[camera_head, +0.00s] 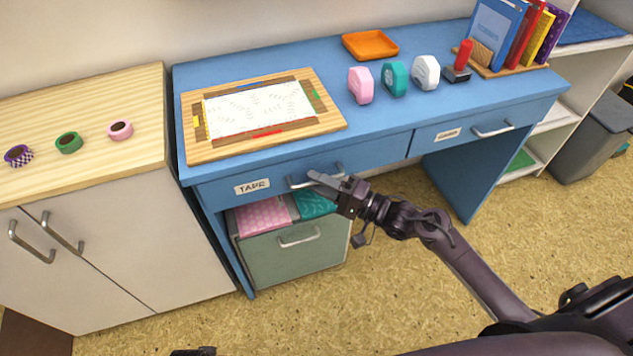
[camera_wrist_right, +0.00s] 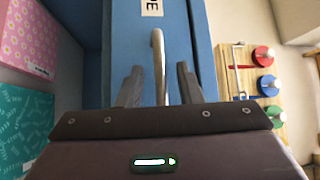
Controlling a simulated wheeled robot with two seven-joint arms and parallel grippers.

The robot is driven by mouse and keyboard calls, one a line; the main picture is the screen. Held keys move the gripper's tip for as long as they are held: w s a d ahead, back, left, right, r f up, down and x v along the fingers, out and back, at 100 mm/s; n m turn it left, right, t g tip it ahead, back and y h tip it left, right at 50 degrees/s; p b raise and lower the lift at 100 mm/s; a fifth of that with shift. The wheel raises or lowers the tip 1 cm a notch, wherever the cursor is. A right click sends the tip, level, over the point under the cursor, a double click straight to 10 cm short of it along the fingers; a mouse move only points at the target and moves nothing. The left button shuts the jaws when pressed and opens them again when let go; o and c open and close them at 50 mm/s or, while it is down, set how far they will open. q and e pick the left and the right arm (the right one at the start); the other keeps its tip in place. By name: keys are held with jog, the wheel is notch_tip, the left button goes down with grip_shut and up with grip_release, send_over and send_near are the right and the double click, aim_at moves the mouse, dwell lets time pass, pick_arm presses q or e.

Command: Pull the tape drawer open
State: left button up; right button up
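The tape drawer (camera_head: 218,189) is a blue drawer front on the left side of the blue desk, marked with a white TAPE label (camera_head: 252,186). It looks shut, flush with the desk. Its grey bar handle (camera_head: 300,183) is partly hidden by my right gripper (camera_head: 322,181). In the right wrist view the handle (camera_wrist_right: 158,62) stands between the two dark fingers of my right gripper (camera_wrist_right: 160,85), with gaps visible on both sides. A dark tip at the bottom edge (camera_head: 193,351) may be my left gripper; its fingers are not clear.
A wooden-framed sheet (camera_head: 262,133) lies on the desk above the drawer. A green-grey file drawer (camera_head: 290,252) with pink and teal contents stands below. A white cabinet (camera_head: 120,240) is on the left, with several tape rolls on top. A second drawer (camera_head: 470,133) is at right.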

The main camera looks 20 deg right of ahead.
pick_arm(q)
jog(key=shift+r, duration=0.1)
pick_arm(e)
jog(key=shift+w+a+r, duration=0.1)
jog(key=shift+w+a, duration=0.15)
jog(key=shift+a, duration=0.05)
grip_shut()
